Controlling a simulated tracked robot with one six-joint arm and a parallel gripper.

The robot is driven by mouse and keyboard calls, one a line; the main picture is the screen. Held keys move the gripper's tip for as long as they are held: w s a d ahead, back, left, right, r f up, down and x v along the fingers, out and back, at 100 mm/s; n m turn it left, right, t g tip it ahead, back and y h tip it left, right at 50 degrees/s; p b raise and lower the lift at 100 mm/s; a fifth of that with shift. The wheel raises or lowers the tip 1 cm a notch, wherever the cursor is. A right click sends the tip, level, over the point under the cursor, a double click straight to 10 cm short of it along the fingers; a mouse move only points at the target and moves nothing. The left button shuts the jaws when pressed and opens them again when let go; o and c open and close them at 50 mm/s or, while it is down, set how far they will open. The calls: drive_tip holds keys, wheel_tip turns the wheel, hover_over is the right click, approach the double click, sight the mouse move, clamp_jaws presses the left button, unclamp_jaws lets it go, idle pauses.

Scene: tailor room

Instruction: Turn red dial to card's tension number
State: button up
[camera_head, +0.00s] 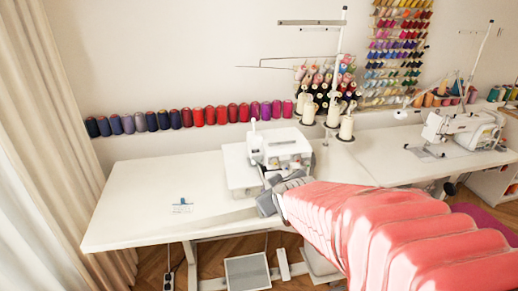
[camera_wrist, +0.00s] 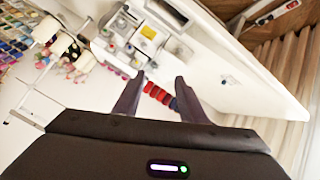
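The white overlock machine (camera_head: 280,150) stands on the white table, right of the table's middle. It also shows in the wrist view (camera_wrist: 150,35), with small coloured dials on its front. Which one is the red dial is too small to tell. A small card with a blue mark (camera_head: 182,207) lies on the table to the left. It shows tiny in the wrist view (camera_wrist: 229,80), and its number cannot be read. My gripper (camera_head: 268,198) is in front of the machine, apparently apart from it. In the wrist view its two fingers (camera_wrist: 160,78) are spread with nothing between them.
The white table (camera_head: 135,215) is clear around the card. A row of thread spools (camera_head: 185,118) lines the wall side. Cone spools on a thread stand (camera_head: 333,112) rise behind the machine. A second sewing machine (camera_head: 465,130) stands at the right.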

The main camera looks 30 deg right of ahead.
drive_tip(key=w+d+f+n+t+h, duration=0.1)
drive_tip(key=d+f+n+t, duration=0.3)
drive_tip(key=d, duration=1.1)
wheel_tip(320, 180, down, 4)
drive_tip(key=t, duration=0.3)
drive_tip(key=shift+w+d, duration=0.35)
drive_tip(key=shift+w, duration=0.1)
